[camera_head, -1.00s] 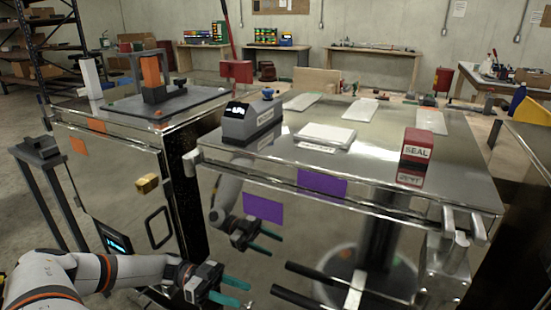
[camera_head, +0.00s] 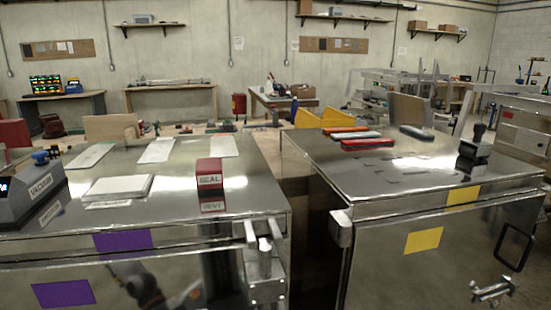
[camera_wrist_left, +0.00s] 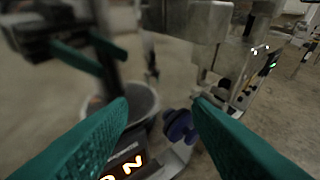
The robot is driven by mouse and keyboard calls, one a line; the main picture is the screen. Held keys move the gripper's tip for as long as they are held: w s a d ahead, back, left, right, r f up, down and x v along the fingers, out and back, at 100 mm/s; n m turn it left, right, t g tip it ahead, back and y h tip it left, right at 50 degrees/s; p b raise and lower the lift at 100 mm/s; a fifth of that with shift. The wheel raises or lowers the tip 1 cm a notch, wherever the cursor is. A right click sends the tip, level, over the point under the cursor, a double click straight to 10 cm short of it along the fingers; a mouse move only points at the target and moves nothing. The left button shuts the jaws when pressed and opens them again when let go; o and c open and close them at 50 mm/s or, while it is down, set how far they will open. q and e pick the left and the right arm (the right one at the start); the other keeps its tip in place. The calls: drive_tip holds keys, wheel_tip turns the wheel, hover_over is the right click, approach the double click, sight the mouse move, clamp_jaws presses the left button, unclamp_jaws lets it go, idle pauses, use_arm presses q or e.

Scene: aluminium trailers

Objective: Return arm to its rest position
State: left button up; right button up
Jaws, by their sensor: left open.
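My left gripper (camera_wrist_left: 160,110) shows in the left wrist view, with two green fingers spread apart and nothing between the tips. My left arm is not directly in the head view. A dark, blurred arm-like shape shows in the shiny front of the near-left cabinet, seemingly a reflection.
The left metal-topped cabinet (camera_head: 240,170) bears a red SEAL block (camera_head: 209,173), white pads (camera_head: 117,187) and a VACUUM unit (camera_head: 38,193). The right cabinet (camera_head: 400,185) bears red and white bars (camera_head: 366,143). In the wrist view, a blue knob (camera_wrist_left: 180,126) and lit display (camera_wrist_left: 125,168) appear low.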

use_arm(q)
drive_tip(key=s+r+n+g+y, duration=0.25)
drive_tip(key=s+g+y, duration=0.45)
drive_tip(key=s, duration=1)
wheel_tip(320, 180, down, 25)
drive_tip(key=s+g+h+p, duration=0.2)
drive_tip(key=g+p, duration=0.1)
drive_tip(key=s+a+f+g+p, duration=0.1)
drive_tip(key=s+a+f, duration=0.1)
drive_tip(key=s+f, duration=1)
drive_tip(key=s, duration=0.3)
drive_tip(key=shift+s+f+g, duration=0.3)
drive_tip(key=shift+s+f, duration=0.05)
drive_tip(key=shift+m, duration=0.25)
